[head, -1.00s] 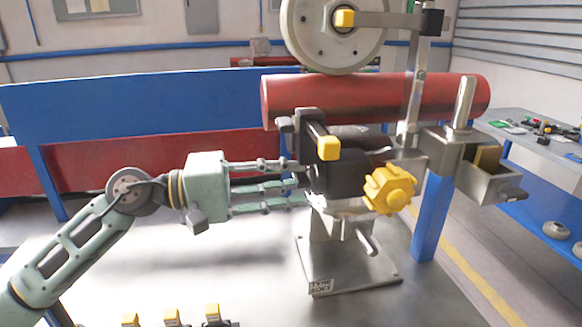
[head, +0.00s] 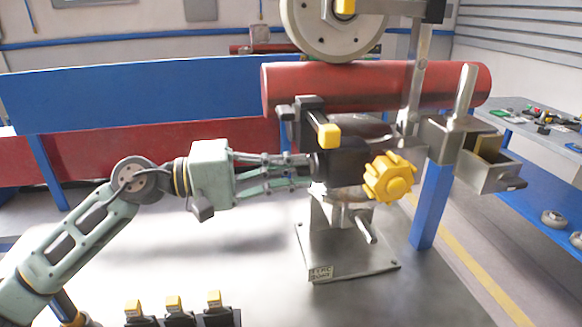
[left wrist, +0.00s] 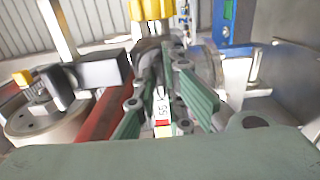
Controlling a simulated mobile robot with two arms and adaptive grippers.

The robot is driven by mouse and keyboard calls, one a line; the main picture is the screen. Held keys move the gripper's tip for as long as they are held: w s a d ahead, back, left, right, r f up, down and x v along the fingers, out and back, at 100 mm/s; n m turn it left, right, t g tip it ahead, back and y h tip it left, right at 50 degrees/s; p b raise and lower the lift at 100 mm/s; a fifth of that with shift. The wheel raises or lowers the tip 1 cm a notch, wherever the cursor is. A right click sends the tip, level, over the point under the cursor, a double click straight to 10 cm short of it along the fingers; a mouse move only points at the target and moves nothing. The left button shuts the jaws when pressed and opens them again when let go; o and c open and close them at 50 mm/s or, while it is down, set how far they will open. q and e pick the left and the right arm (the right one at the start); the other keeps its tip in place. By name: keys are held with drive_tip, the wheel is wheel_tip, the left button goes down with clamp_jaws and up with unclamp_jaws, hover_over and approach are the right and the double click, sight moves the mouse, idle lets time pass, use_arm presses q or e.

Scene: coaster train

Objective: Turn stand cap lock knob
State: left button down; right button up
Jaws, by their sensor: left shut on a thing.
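The metal stand (head: 345,262) stands on the pale table and carries a black block (head: 345,168) with a yellow lobed knob (head: 388,178) on its right side. My left gripper (head: 308,168) reaches the block's left end from the left. Its green fingers are drawn together and shut on a small dark part there, apparently the stand cap lock knob, mostly hidden by the fingers. My right gripper is not in view.
A red cylinder (head: 380,88) and a large grey wheel (head: 333,25) sit above and behind the stand. A metal bracket with a lever (head: 463,95) is to the right. Several yellow-topped black clips (head: 174,305) are at the front.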

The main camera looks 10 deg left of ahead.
use_arm(q)
drive_tip(key=shift+f, duration=0.1)
drive_tip(key=shift+n+b, duration=1.15)
drive_tip(key=shift+n, duration=7.85)
drive_tip(key=c, duration=1.8)
unclamp_jaws()
drive_tip(key=shift+c, duration=0.2)
